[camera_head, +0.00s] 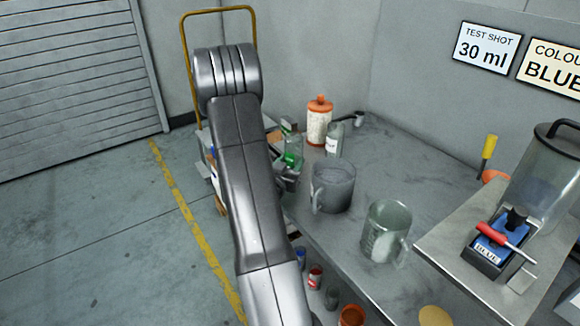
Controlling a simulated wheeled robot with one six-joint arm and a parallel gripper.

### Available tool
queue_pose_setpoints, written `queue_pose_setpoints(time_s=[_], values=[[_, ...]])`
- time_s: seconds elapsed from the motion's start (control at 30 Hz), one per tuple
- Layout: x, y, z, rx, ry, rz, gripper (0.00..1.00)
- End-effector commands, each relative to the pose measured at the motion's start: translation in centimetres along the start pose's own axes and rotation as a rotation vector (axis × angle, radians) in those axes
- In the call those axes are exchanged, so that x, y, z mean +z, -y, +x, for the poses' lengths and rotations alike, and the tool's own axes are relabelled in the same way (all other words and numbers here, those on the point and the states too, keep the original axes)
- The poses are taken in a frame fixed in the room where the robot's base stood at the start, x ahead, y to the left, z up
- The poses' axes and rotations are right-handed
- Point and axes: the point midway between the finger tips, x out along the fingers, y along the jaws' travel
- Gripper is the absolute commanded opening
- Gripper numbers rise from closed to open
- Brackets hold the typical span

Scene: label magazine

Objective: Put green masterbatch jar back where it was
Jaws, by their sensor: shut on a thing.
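The green masterbatch jar (293,150) is a clear jar with green contents low inside. It is at the far left end of the grey bench, partly behind my arm. My gripper (287,172) is at the jar's lower part and shut on it. The fingers are small and mostly hidden by my arm, and I cannot tell whether the jar touches a surface. Below the bench top, a blue jar (300,258), a red jar (315,277) and a grey jar (332,297) stand in a row.
A grey jug (333,187) stands close right of the gripper, with a clear measuring jug (385,238) beyond. A raised metal platform holds a blue box (492,250). Floor at left is clear.

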Motion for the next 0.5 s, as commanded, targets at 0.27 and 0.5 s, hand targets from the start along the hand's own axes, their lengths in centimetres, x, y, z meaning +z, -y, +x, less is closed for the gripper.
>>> queue_pose_setpoints(time_s=[0.27, 0.5], values=[[0.96, 0.02, 0.01, -0.001, -0.002, 0.0, 0.21], [1.34, 0.0, 0.01, -0.001, -0.002, 0.001, 0.21]])
